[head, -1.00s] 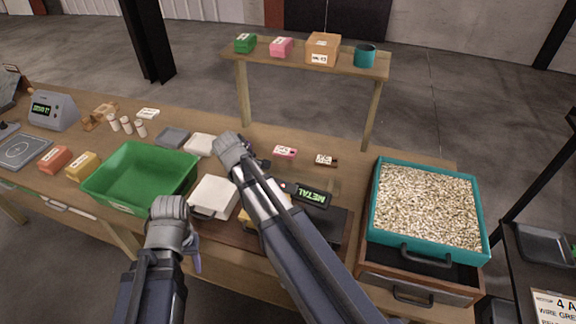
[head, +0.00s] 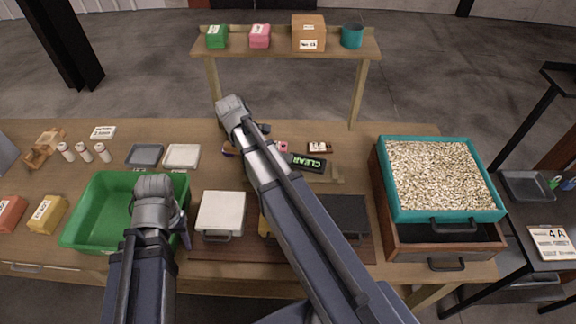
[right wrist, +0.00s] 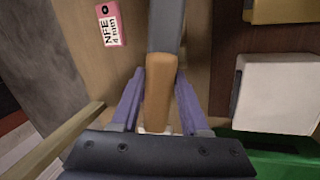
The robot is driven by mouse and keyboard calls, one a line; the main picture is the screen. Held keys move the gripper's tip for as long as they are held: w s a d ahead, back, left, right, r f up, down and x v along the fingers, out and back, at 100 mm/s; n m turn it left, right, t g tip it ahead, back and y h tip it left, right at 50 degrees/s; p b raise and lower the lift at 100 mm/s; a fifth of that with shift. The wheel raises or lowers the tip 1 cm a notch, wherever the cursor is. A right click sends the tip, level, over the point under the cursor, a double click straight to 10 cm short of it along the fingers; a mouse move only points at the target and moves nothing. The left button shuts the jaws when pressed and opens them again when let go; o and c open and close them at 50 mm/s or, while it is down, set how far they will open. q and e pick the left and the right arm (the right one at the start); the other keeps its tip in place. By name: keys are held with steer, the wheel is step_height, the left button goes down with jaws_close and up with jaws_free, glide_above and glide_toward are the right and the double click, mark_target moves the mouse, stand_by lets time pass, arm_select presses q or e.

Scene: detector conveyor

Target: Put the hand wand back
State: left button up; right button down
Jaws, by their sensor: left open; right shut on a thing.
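The hand wand (right wrist: 160,92) shows in the right wrist view as a tan handle with a grey body reaching to the top edge. My right gripper (right wrist: 158,90) has its two purple fingers shut on the handle, one on each side. In the head view the right arm reaches over the middle of the table, and it mostly hides its fingers and the wand. My left gripper (head: 186,230) is open and empty at the right side of the green bin (head: 82,222). No holder for the wand can be made out.
A detector display (head: 308,163) reads CLEAR. A white block (head: 221,212) lies between the arms. A teal tray of pale pellets (head: 390,190) stands on a drawer unit at right. A raised shelf (head: 275,46) at the back bears several items.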

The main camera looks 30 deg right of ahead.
steer(key=d+r+n+g+y+p, duration=0.2)
steer(key=d+n, duration=0.1)
steer(key=d, duration=0.3)
arm_select(q)
step_height(320, 180, down, 7)
steer(key=b, duration=1)
steer(key=shift+f, duration=0.1)
arm_select(e)
step_height(320, 180, down, 10)
steer(key=shift+s+a+f, duration=0.1)
steer(key=shift+s+a, duration=0.05)
arm_select(q)
steer(key=shift+f+b, duration=0.65)
arm_select(e)
steer(key=shift+f, duration=0.6)
arm_select(q)
steer(key=shift+r, duration=0.1)
arm_select(e)
steer(key=shift+c, duration=2.1)
jaws_free()
steer(key=shift+r, duration=0.1)
